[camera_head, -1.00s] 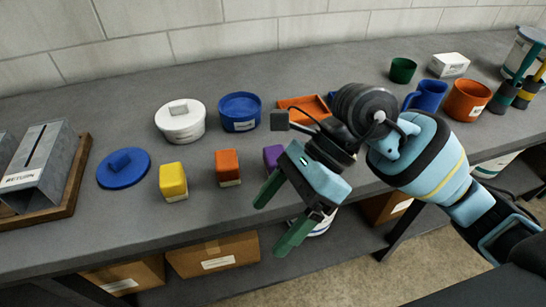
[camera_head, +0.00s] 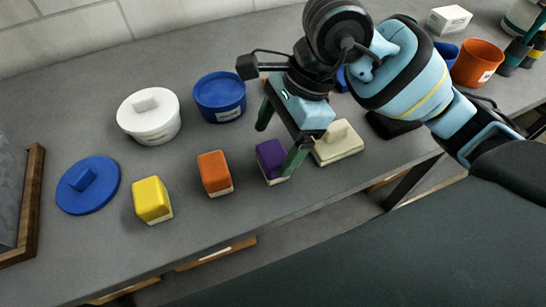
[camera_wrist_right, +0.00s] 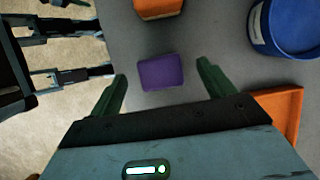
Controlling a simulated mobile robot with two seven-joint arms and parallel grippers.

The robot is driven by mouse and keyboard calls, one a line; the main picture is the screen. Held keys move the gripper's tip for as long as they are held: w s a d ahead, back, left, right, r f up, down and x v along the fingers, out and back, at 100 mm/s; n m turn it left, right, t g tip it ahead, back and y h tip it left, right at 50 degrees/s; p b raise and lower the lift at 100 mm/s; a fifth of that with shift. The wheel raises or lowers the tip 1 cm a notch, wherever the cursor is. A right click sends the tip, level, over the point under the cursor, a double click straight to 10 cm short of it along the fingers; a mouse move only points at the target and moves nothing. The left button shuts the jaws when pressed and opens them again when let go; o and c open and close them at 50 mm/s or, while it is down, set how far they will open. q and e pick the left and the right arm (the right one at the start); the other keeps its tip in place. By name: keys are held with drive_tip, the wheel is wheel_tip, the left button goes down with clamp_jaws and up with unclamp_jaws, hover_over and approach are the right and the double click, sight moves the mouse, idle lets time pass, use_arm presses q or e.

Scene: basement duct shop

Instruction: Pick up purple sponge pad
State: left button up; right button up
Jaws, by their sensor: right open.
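The purple sponge pad (camera_head: 269,158) is a small block with a pale base, standing on the grey bench near its front edge. My right gripper (camera_head: 277,143) is open, with its green fingers pointing down at the pad. One finger overlaps the pad's right side in the head view. In the right wrist view the purple pad (camera_wrist_right: 161,72) shows between and just beyond the open fingers, with nothing held. I cannot tell whether a finger touches it.
An orange block (camera_head: 214,173) and a yellow block (camera_head: 152,199) stand left of the pad. A cream lidded piece (camera_head: 338,143) lies close on its right. A blue pot (camera_head: 220,97) and a white pot (camera_head: 149,117) stand behind. Bare bench (camera_head: 230,225) lies in front.

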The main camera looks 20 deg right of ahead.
sight(273, 153)
drive_tip(key=shift+f, duration=0.2)
drive_tip(key=x, duration=0.4)
drive_tip(key=shift+d+f, duration=0.2)
drive_tip(key=shift+f, duration=0.05)
drive_tip(key=shift+a+f, duration=0.1)
drive_tip(key=shift+f, duration=0.15)
use_arm(q)
drive_tip(key=shift+w+r, duration=0.3)
drive_tip(key=shift+w, duration=0.15)
use_arm(e)
drive_tip(key=shift+c, duration=1.2)
drive_tip(key=c, duration=0.8)
drive_tip(key=shift+c, duration=0.2)
drive_tip(key=shift+r, duration=0.1)
